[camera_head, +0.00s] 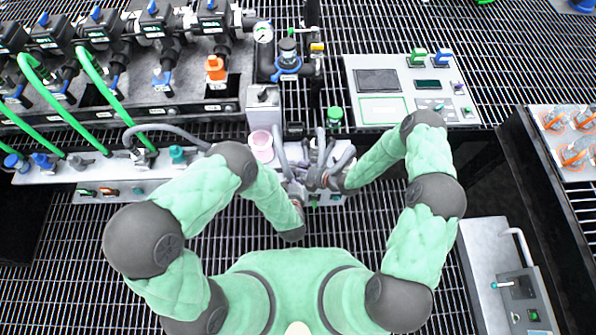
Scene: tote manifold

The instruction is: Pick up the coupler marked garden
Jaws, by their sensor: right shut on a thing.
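My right gripper (333,150) is at the front middle of the bench, low over the grey strip. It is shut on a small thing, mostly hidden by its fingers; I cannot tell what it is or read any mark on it. My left gripper (291,150) is just left of it, with its fingers apart and nothing seen between them. A green capped part (335,116) stands just beyond my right gripper. An orange coupler-like part (215,68) sits on the manifold at the back left. No "garden" label is readable.
A row of black valves with blue handles (154,22) and green hoses (97,72) fills the left. A pink-white cup (262,145) stands close to my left gripper. A control panel (398,88) lies to the right. A tray of clear-and-orange parts (575,145) is far right.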

